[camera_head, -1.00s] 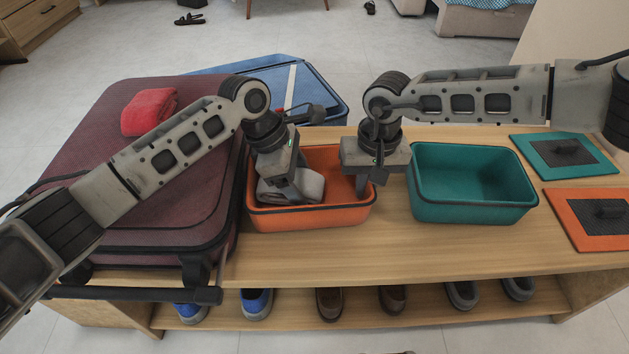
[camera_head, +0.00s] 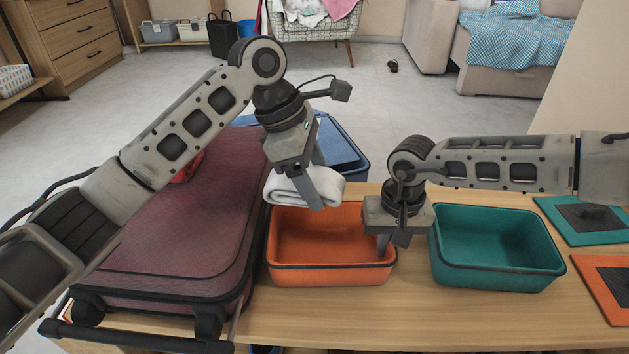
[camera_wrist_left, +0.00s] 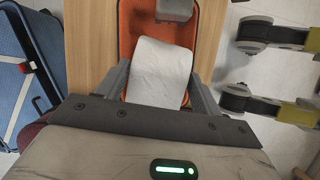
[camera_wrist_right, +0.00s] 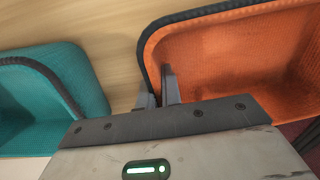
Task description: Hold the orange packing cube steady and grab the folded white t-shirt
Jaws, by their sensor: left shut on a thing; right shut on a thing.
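The folded white t-shirt (camera_head: 325,187) is between the fingers of my left gripper (camera_head: 316,186), which is shut on it and holds it above the back left of the orange packing cube (camera_head: 330,273). It also shows in the left wrist view (camera_wrist_left: 160,72), over the cube's opening. The orange cube sits open on the wooden bench and its visible inside is empty. My right gripper (camera_head: 392,240) is shut on the cube's right wall. In the right wrist view its fingers (camera_wrist_right: 158,92) straddle the cube's dark rim (camera_wrist_right: 150,60).
An open, empty teal packing cube (camera_head: 497,278) stands to the right. Teal and orange lids (camera_head: 615,308) lie at the far right. A maroon suitcase (camera_head: 190,235) lies on the left, with a blue case (camera_head: 343,140) behind. Bench wood is clear in front.

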